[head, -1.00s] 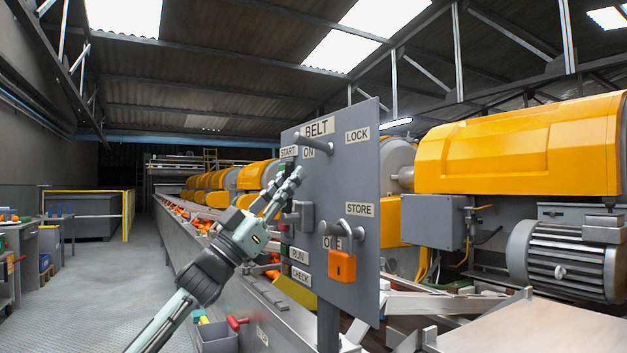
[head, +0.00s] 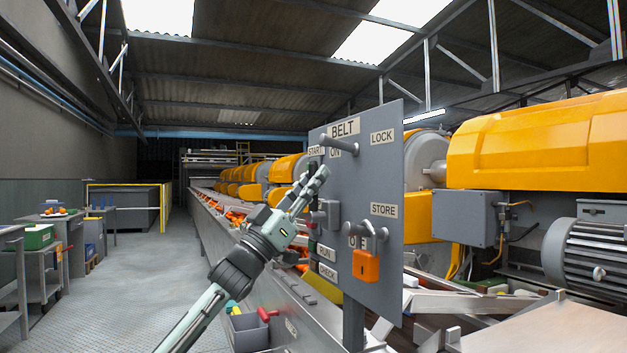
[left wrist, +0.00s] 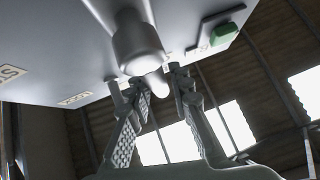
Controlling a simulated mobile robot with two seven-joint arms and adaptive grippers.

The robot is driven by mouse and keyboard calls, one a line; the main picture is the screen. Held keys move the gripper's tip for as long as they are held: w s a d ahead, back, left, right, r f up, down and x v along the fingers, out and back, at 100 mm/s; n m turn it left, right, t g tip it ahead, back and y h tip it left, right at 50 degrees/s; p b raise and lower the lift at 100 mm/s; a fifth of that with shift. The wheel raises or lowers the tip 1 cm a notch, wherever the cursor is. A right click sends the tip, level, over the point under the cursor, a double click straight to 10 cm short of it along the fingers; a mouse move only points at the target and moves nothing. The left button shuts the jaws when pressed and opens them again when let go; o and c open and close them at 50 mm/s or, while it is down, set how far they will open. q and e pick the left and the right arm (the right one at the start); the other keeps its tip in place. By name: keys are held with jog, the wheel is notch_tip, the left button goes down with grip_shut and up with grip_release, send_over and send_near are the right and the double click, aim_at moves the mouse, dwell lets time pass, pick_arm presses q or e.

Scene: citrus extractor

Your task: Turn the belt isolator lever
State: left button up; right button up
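The grey belt isolator lever (head: 340,145) sticks out near the top of the upright grey panel (head: 385,175), under the BELT label and beside ON. In the left wrist view its rounded grey body (left wrist: 138,42) hangs from the panel face. My left gripper (head: 320,178) is just below the lever in the head view. In the left wrist view its two textured fingers (left wrist: 152,88) are apart, with the lever's lower end at or just beyond the gap; I cannot tell whether they touch it. My right gripper is not in view.
An orange padlock (head: 366,266) hangs low on the panel under STORE. A green button (left wrist: 224,34) sits near the lever, beside the right finger in the wrist view. The conveyor (head: 235,235) and yellow machines (head: 540,145) lie behind. The aisle floor (head: 130,290) at left is clear.

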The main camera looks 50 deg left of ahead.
pick_arm(q)
jog(key=shift+o, duration=1.3)
jog(key=v, duration=1.2)
